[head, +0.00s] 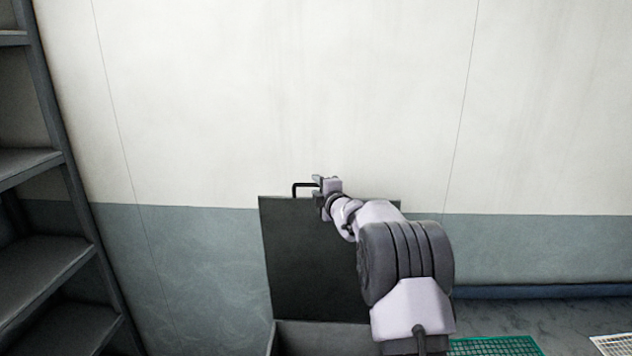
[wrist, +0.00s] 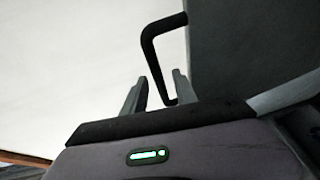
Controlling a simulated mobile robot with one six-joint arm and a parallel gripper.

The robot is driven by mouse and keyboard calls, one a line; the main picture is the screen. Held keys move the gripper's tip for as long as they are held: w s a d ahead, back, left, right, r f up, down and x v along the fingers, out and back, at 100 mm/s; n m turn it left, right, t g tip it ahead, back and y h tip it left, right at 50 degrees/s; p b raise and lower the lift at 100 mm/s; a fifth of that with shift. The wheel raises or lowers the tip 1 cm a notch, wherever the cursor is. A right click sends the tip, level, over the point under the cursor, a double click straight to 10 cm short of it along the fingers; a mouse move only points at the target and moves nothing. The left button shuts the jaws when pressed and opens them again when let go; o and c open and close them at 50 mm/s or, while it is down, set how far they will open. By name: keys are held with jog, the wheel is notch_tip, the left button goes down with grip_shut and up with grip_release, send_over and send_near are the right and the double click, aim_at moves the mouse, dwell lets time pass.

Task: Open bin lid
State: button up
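The bin lid (head: 308,265) is a dark grey panel standing about upright above the open bin (head: 320,338) in the head view. Its black bar handle (head: 294,189) sticks out at the lid's top edge. It also shows large in the wrist view (wrist: 150,52), beside the grey lid (wrist: 245,50). My gripper (head: 318,184) is at the right part of the handle, by the lid's top edge. In the wrist view its two fingers (wrist: 158,92) stand apart, with the handle's lower end in the gap between them. I cannot tell whether either finger touches the handle.
A dark shelf rack (head: 45,165) stands at the left. A pale wall (head: 270,90) with a grey-blue lower band is close behind the lid. A green grid crate (head: 495,346) and a white grid crate (head: 612,345) are at the lower right, on a grey surface.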

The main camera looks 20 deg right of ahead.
jog(key=shift+w+d+f, duration=0.1)
jog(key=shift+w, duration=0.65)
jog(key=shift+c, duration=0.2)
grip_shut()
dwell(0.7)
